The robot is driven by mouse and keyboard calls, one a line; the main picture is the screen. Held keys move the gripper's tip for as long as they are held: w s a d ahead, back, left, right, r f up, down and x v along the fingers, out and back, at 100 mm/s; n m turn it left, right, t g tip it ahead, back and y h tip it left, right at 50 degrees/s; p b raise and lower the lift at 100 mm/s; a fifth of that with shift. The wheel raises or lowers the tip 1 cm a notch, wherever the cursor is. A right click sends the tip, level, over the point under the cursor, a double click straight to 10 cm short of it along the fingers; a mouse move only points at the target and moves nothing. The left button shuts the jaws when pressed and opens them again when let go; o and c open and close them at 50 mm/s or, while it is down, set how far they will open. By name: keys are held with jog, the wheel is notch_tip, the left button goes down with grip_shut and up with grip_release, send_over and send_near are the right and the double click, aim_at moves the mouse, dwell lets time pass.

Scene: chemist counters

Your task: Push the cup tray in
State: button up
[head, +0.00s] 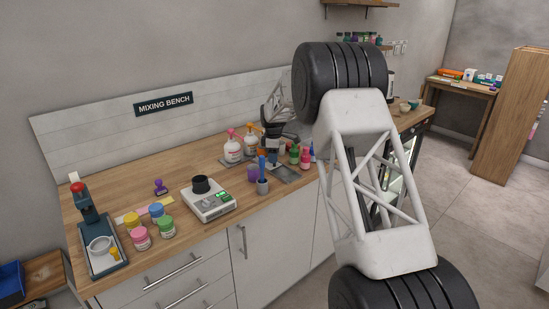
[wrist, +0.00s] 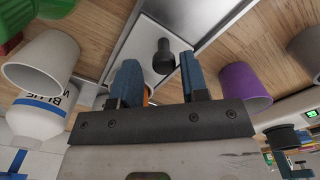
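A flat grey metal tray (head: 287,174) lies at the front edge of the bench; I take it to be the cup tray. In the wrist view a pale plate with a metal rim (wrist: 205,18) fills the top middle, with a short black knob (wrist: 163,56) on it. My gripper (head: 272,157) hangs over the bench just behind and left of the tray. In the wrist view its two blue fingers (wrist: 158,78) are spread apart, with the knob seen between and beyond their tips. No contact is clear. The arm hides part of the bench to the right.
A purple cup (wrist: 243,86) and a grey cup (wrist: 42,62) flank the gripper. A scale (head: 208,203) sits farther left.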

jog(key=shift+o, duration=0.4)
jog(key=shift+d, duration=0.1)
jog(key=shift+r, duration=3.85)
jog(key=shift+s, duration=0.1)
